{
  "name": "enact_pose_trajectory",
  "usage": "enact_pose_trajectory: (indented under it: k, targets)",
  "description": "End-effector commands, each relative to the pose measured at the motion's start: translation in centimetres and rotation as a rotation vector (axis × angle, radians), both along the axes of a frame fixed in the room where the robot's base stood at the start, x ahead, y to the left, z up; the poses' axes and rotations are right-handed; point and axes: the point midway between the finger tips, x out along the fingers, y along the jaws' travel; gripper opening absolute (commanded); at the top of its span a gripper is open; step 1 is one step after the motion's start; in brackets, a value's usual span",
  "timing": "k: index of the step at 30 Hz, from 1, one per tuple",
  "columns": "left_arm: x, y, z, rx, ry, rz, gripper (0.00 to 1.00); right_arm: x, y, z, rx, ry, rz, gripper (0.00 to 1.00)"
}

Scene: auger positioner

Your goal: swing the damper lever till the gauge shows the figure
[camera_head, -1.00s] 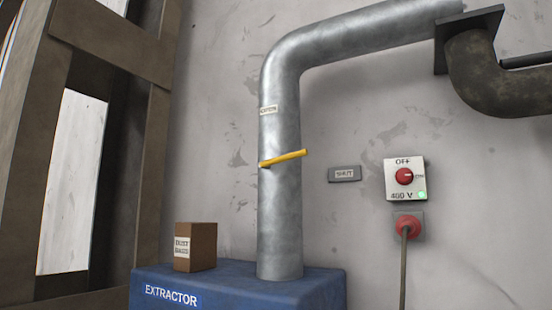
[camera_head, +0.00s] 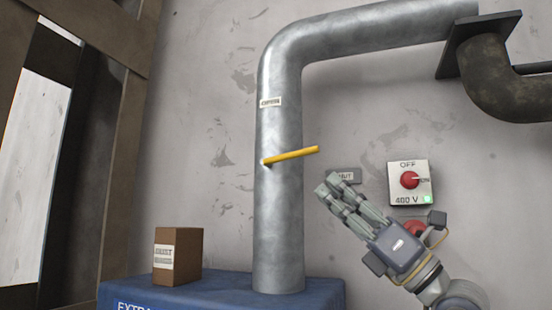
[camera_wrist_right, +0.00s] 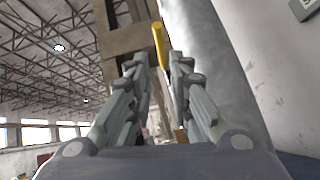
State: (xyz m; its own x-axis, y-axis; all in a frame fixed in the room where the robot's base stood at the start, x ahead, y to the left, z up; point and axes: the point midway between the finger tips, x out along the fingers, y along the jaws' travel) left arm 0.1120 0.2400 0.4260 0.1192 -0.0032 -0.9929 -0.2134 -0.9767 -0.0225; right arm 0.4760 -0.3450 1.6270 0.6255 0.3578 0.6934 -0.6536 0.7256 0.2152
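The yellow damper lever (camera_head: 292,155) sticks out to the right from the grey metal pipe (camera_head: 279,210), tilted slightly up toward its free end. My right gripper (camera_head: 337,187) is below and right of that end, in front of the wall and apart from the lever in the head view. In the right wrist view, the lever (camera_wrist_right: 159,44) shows beyond and between the tips of my right gripper (camera_wrist_right: 157,62), whose fingers are spread with nothing held. No gauge with a readable figure is in view. My left gripper is not in view.
A brown box (camera_head: 178,256) stands on the blue extractor (camera_head: 225,287). A dark pipe (camera_head: 486,75) is at upper right.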

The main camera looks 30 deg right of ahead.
Motion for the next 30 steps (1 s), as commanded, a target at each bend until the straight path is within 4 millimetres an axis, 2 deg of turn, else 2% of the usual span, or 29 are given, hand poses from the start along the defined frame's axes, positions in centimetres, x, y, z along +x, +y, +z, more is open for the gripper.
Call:
enact_pose_trajectory:
  k: [2, 5, 12, 15, 19, 22, 27, 30]
  targets:
    - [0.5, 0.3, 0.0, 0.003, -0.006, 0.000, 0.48, -0.6, -0.6, 0.9, -0.019, -0.008, -0.044, 0.19]
    - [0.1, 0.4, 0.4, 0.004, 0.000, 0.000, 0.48, -0.5, -0.7, 1.5, -0.025, -0.007, -0.061, 0.19]
    - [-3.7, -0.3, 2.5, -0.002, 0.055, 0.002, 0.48, 1.4, 0.3, 3.9, -0.023, -0.006, -0.057, 0.19]
    - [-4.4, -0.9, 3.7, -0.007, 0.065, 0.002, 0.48, 2.4, 0.9, 5.1, -0.022, -0.008, -0.057, 0.19]
    - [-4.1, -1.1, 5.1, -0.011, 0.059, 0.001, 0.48, 3.8, 1.6, 6.5, -0.022, -0.006, -0.056, 0.19]
    - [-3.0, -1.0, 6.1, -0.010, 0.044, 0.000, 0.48, 4.7, 2.1, 7.4, -0.022, -0.006, -0.056, 0.19]
    - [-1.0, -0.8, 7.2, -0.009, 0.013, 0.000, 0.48, 5.8, 2.6, 8.2, -0.023, -0.006, -0.057, 0.19]
    - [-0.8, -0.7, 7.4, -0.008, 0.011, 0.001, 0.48, 6.1, 2.8, 8.4, -0.023, -0.007, -0.058, 0.19]
